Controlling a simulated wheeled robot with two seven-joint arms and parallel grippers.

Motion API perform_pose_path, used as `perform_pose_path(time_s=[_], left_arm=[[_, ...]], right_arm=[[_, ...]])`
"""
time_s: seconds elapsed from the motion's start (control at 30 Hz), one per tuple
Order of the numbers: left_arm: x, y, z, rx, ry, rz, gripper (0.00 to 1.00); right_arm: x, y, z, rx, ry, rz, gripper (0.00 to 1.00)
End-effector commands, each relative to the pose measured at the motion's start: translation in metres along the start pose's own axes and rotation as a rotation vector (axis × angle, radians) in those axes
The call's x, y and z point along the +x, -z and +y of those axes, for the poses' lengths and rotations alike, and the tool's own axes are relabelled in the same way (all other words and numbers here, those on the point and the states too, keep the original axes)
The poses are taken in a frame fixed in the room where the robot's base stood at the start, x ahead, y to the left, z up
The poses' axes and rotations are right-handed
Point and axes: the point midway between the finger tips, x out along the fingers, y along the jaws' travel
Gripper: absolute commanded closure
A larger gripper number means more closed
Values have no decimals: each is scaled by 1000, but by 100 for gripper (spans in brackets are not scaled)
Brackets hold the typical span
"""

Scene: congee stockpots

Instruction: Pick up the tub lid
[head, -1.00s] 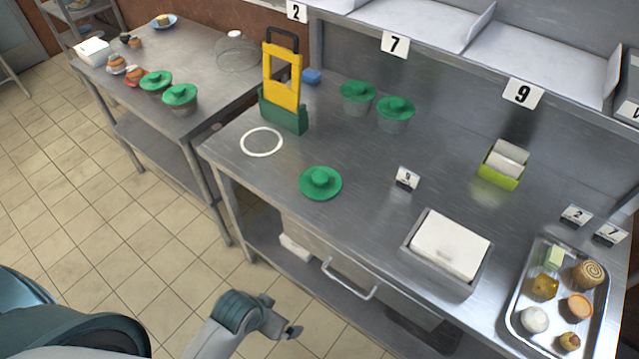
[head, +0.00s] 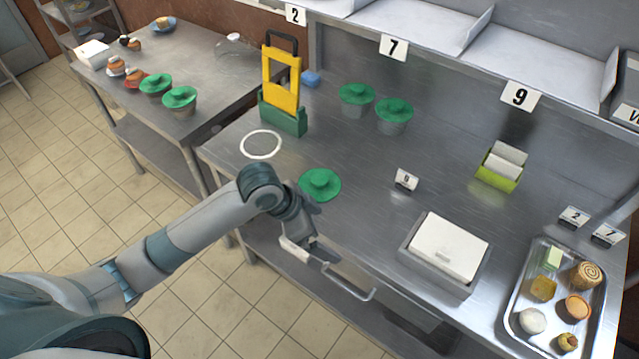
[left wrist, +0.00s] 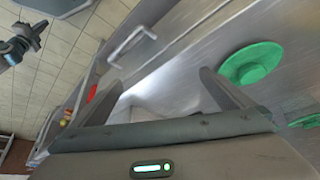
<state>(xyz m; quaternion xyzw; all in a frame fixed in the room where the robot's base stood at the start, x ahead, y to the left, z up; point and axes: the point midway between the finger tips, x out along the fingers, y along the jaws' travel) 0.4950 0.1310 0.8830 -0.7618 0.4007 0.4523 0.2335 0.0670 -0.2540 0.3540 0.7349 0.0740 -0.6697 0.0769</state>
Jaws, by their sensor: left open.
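A green round lid with a knob (head: 320,184) lies flat on the steel table near its front edge. It also shows in the left wrist view (left wrist: 252,64), to the right of my fingers. My left gripper (head: 322,256) is open and empty, in front of the lid and near the table's front edge, apart from the lid. Its two spread fingers show in the left wrist view (left wrist: 157,84). A dark gripper, seemingly my right one (left wrist: 22,42), shows small at the upper left there; its jaw state is unclear.
Two tubs with green lids (head: 356,95) (head: 394,112) stand behind. A white ring (head: 261,144) and a yellow-green caddy (head: 282,88) are left of the loose lid. A small number card (head: 405,180) stands to its right. A drawer handle (head: 348,284) juts from the front.

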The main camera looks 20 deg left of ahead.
Motion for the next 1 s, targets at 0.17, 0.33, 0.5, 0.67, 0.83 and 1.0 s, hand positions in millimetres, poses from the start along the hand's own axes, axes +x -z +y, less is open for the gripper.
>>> perform_pose_path(time_s=[0.17,0.33,0.5,0.67,0.83,1.0], left_arm=[[-23,15,-46,70,-12,-39,0],[-53,24,-90,98,-21,-75,0],[-91,30,-134,91,-20,-100,0],[-121,33,-162,69,-17,-110,0],[-135,34,-174,56,-18,-110,0],[-137,34,-175,54,-19,-110,0]], right_arm=[[0,1,-3,1,3,0,100],[0,0,-2,1,2,0,100],[0,0,0,0,0,0,100],[0,-1,3,-2,-3,-1,100],[0,-1,5,-2,-5,-1,100],[0,-1,5,-3,-5,-1,100]])
